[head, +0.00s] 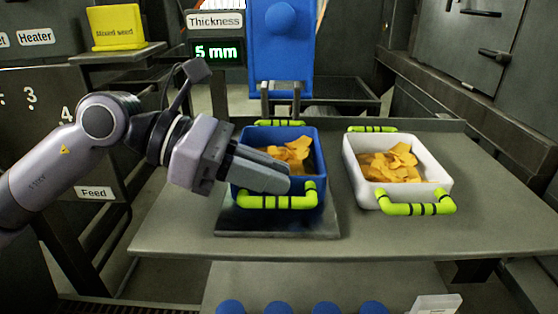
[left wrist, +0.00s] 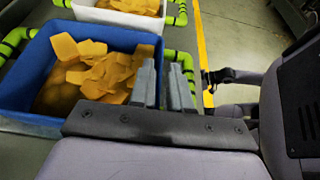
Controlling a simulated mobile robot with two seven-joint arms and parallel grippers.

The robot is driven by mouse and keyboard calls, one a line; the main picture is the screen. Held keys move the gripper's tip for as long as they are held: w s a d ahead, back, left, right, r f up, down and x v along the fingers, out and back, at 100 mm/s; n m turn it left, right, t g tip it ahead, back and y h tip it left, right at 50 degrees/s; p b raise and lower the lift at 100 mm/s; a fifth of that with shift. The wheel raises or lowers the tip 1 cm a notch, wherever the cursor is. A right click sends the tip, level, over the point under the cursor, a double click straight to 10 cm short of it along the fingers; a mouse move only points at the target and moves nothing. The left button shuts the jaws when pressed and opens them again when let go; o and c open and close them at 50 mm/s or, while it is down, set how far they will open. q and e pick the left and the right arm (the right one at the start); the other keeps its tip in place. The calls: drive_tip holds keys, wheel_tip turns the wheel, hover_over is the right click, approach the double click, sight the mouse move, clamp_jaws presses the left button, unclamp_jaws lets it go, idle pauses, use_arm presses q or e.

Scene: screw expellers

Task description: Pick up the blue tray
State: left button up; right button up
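The blue tray (head: 308,197) stands on the grey table and holds orange flakes (head: 292,155). It has yellow-green, black-banded handles at the front (head: 277,201) and back (head: 281,123). My left gripper (head: 288,183) reaches in from the left over the tray's left side, its fingers above the front part near the front handle. The near handle is partly hidden behind the fingers.
A white tray (head: 349,160) with similar flakes stands to the right, with a gap between the trays. A dark plate (head: 280,229) lies under the blue tray. A blue chute (head: 281,60) rises behind. The right part of the table (head: 495,215) is clear.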

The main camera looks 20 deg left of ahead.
use_arm(q)
drive_tip(key=shift+c, duration=0.3)
clamp_jaws()
drive_tip(key=shift+r, duration=0.1)
wheel_tip(320, 180, up, 20)
drive_tip(key=p, duration=0.3)
